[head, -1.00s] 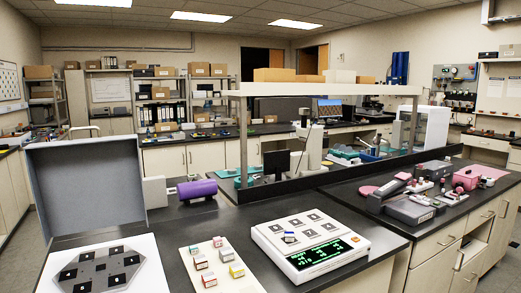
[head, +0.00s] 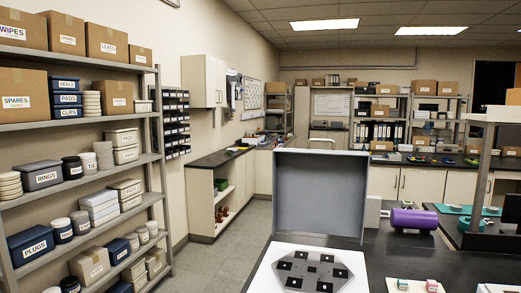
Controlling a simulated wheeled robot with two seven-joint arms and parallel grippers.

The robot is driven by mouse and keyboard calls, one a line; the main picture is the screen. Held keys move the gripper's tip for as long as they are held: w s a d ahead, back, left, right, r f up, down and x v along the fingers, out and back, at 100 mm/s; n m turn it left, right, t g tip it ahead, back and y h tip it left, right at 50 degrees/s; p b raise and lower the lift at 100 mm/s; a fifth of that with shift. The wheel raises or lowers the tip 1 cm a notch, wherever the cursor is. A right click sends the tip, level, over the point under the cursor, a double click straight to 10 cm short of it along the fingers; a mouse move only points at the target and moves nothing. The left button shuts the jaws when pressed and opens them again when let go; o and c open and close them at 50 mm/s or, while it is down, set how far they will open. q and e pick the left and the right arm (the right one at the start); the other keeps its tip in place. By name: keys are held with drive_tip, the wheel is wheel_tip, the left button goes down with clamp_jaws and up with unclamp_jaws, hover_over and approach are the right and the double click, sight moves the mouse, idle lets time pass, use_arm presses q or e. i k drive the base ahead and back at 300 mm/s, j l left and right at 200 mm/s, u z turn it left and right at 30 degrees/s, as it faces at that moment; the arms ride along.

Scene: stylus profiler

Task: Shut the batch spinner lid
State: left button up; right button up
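The batch spinner's lid (head: 320,194) is a large grey panel standing upright, open, at the back of the spinner. The spinner's white top (head: 268,281) lies in front of it at the bottom of the head view. On it is a grey six-sided plate (head: 312,257) with several black square pieces. The lower part of the spinner is cut off by the frame edge. Neither of my grippers is in view.
A dark bench (head: 390,262) carries the spinner. A purple cylinder (head: 413,218) lies right of the lid, and a pale tray (head: 415,287) with small blocks is at the bottom right. Loaded shelves (head: 82,123) fill the left. Floor (head: 215,262) is clear between.

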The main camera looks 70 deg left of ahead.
sight(317, 191)
drive_tip(key=u, duration=1.8)
drive_tip(key=i+l+u, duration=0.2)
drive_tip(key=i, duration=0.75)
drive_tip(key=j, duration=0.1)
